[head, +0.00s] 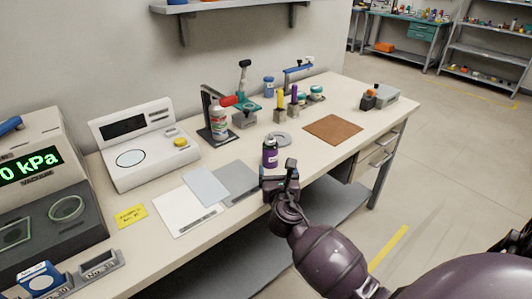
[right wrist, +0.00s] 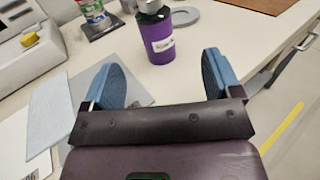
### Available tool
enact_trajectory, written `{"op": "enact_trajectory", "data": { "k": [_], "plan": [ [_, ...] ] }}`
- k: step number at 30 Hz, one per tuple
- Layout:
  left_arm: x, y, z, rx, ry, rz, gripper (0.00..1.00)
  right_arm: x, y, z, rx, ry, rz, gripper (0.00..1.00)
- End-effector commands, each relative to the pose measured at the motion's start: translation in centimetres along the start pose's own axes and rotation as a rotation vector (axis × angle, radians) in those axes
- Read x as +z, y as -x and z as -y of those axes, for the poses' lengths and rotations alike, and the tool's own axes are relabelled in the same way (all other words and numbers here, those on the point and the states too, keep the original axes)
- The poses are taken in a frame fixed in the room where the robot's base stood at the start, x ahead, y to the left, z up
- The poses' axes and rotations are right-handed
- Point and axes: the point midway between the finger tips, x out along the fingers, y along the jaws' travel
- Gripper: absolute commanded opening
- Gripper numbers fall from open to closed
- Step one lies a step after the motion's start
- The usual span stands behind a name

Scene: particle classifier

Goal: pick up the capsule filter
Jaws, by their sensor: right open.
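My left gripper is not in view.
Grey and white sheets (head: 180,213) lie left of the cylinder. A grey disc (head: 279,139) lies behind it. A brown mat (head: 333,130) lies to the right. The bench's front edge is close by.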

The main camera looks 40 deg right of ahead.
Motion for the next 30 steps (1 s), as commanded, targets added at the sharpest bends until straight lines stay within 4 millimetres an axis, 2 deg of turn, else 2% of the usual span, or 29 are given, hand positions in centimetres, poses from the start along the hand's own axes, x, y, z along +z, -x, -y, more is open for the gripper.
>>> {"op": "enact_trajectory", "data": {
  "k": [3,10,19,25,30],
  "plan": [
    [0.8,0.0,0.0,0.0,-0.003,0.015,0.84,-0.1,-1.2,0.0,0.0,0.013,0.0,0.84],
    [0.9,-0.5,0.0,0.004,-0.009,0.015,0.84,-0.2,-4.4,-0.1,0.001,0.01,-0.001,0.84],
    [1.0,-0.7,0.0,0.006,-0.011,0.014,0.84,-0.1,-6.3,-0.3,0.001,0.008,-0.002,0.84],
    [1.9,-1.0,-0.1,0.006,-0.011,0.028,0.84,0.0,-8.9,-0.9,0.001,0.009,-0.003,0.84],
    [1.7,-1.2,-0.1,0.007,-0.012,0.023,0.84,0.1,-10.5,-0.8,0.0,0.008,-0.002,0.84]
  ]
}}
